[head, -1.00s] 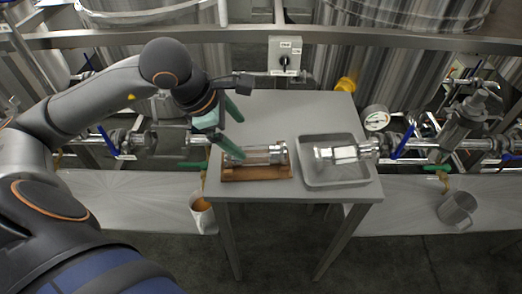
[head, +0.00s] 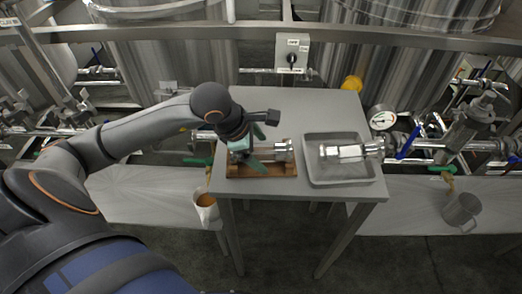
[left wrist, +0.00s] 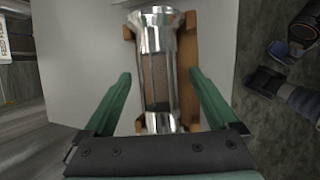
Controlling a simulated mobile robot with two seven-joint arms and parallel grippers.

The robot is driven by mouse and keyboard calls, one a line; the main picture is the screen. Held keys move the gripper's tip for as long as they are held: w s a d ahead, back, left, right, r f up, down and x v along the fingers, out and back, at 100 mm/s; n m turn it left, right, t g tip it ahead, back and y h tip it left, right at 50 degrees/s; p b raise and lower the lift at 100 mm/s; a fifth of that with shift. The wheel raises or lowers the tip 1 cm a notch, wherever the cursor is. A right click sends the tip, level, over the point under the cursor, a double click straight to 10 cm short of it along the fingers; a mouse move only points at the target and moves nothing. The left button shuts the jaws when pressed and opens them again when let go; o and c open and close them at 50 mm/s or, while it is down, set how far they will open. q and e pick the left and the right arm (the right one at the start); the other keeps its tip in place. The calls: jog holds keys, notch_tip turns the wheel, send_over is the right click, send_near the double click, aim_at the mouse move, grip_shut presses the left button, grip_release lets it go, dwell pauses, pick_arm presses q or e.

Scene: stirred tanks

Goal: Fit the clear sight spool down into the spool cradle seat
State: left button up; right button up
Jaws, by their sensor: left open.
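A spool (head: 283,150) with shiny metal ends and a see-through middle lies lengthwise on the wooden spool cradle (head: 262,173) on the grey table. In the left wrist view the spool (left wrist: 158,85) runs up the picture, and the brown cradle (left wrist: 190,55) shows beside it and through its middle. Whether it is fully down in the seat I cannot tell. My left gripper (head: 258,149) is open. Its green fingers (left wrist: 160,76) stand on either side of the spool, with gaps between. It hides part of the spool in the head view. My right gripper is not in view.
A grey tray (head: 318,178) right of the cradle holds a second metal-ended spool (head: 345,152). Pipework with a gauge (head: 381,117) stands close by its right side. A switch box (head: 291,53) rises behind the table. The back of the tabletop (head: 310,105) is clear.

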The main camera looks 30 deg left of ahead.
pick_arm(q)
grip_shut()
dwell(0.6)
jog(key=shift+r, duration=0.1)
